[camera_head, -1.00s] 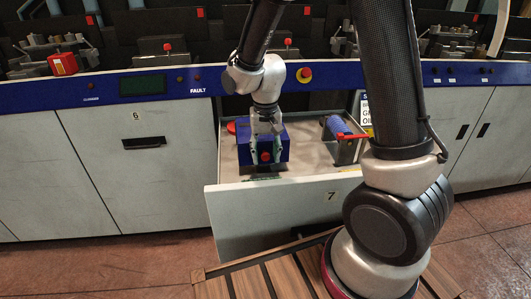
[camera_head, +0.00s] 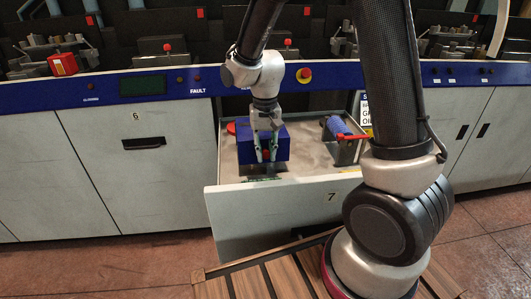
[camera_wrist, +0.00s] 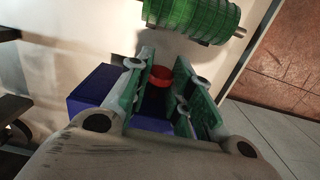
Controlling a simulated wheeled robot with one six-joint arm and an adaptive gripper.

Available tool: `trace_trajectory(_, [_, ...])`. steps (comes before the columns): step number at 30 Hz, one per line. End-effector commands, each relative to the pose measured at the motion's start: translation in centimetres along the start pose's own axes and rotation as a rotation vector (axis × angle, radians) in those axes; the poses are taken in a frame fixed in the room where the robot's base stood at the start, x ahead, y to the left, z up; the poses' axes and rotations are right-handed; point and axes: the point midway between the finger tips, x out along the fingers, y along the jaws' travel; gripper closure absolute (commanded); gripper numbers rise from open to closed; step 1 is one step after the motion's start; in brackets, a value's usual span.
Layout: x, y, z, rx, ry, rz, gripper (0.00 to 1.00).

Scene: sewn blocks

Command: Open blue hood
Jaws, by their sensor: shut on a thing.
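The blue hood (camera_head: 247,148), a box-like blue block, sits in the open drawer marked 7 in the head view. It also shows in the wrist view (camera_wrist: 90,88), partly behind my fingers. A red knob (camera_wrist: 160,76) is on its front, between my green-padded fingers in the wrist view. My gripper (camera_head: 266,157) is at the front of the hood, pointing down, shut on the red knob. The fingers hide part of the knob and hood. The hood looks closed.
The drawer (camera_head: 285,203) stands pulled out from the cabinet. A red emergency button (camera_head: 304,74) is on the panel above.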

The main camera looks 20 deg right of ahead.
Motion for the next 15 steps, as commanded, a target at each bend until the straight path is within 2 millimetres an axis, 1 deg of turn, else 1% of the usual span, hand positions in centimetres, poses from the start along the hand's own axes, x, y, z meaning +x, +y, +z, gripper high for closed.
trace_trajectory(5, [-2.1, 0.0, -0.3, 0.002, -0.103, -0.002, 1.00])
trace_trajectory(11, [-5.5, 0.0, -0.9, 0.001, -0.276, -0.002, 1.00])
trace_trajectory(15, [-7.8, 0.0, -1.8, 0.001, -0.407, -0.002, 1.00])
